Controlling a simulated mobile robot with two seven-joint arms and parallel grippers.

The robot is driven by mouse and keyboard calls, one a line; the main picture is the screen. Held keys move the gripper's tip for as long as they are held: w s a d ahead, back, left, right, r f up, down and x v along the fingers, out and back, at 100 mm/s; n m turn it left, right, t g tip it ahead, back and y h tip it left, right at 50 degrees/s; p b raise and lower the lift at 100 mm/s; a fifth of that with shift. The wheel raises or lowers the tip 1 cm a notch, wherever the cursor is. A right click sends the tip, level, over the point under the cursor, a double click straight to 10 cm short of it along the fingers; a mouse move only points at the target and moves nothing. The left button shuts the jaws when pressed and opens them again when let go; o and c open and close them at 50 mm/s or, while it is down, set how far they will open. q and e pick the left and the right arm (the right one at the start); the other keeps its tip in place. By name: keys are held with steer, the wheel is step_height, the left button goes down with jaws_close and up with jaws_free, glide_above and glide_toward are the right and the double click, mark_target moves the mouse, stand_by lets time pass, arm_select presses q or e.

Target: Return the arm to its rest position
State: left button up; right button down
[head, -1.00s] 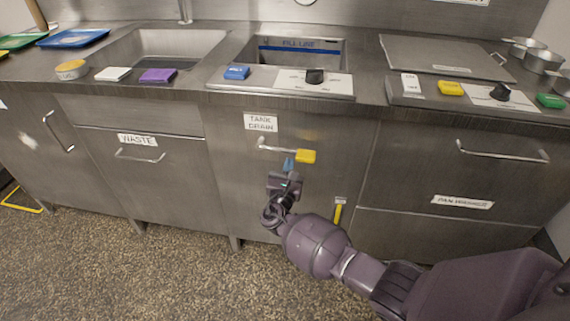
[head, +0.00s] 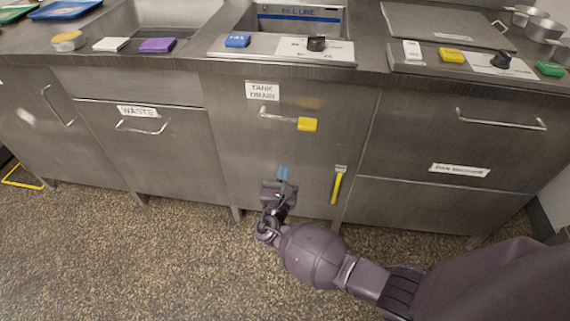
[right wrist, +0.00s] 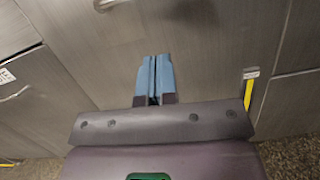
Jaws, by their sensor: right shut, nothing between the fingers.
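My right arm comes in from the lower right in the head view. Its gripper (head: 282,173) is in front of the lower part of the tank drain cabinet (head: 235,150), below the yellow-ended drain lever (head: 307,124). In the right wrist view the two blue fingers of the gripper (right wrist: 154,78) are together with nothing between them. They point at the grey cabinet front and hold nothing. My left gripper is not in view.
The counter (head: 190,63) with sink, tank and controls runs along the back. A waste drawer handle (head: 140,128) and a right drawer handle (head: 500,121) stick out from the fronts. A yellow strip (head: 336,188) is on the cabinet right of my gripper.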

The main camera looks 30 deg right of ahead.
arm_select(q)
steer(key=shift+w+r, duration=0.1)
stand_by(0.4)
arm_select(e)
steer(key=s+d+f+m+g+y+p, duration=0.2)
steer(key=s+m+g+y+p, duration=0.15)
steer(key=s+m, duration=0.55)
steer(key=s+d+f+m+g+y+p, duration=0.2)
steer(key=s+f+m+g+y+p, duration=0.15)
steer(key=s, duration=0.85)
arm_select(q)
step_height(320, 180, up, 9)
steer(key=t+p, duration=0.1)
steer(key=p, duration=0.3)
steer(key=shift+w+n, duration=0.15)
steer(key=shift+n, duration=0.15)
arm_select(e)
steer(key=s+r+m+y, duration=0.2)
steer(key=s+r+m, duration=0.4)
steer(key=s+m, duration=0.1)
steer(key=s+r+m+t+y, duration=0.1)
steer(key=s+r+m+y, duration=0.2)
steer(key=s+r+m, duration=0.3)
steer(key=s+m, duration=0.1)
steer(key=s, duration=0.3)
steer(key=shift+r, duration=0.35)
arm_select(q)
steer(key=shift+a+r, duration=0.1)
arm_select(e)
steer(key=shift+w, duration=0.1)
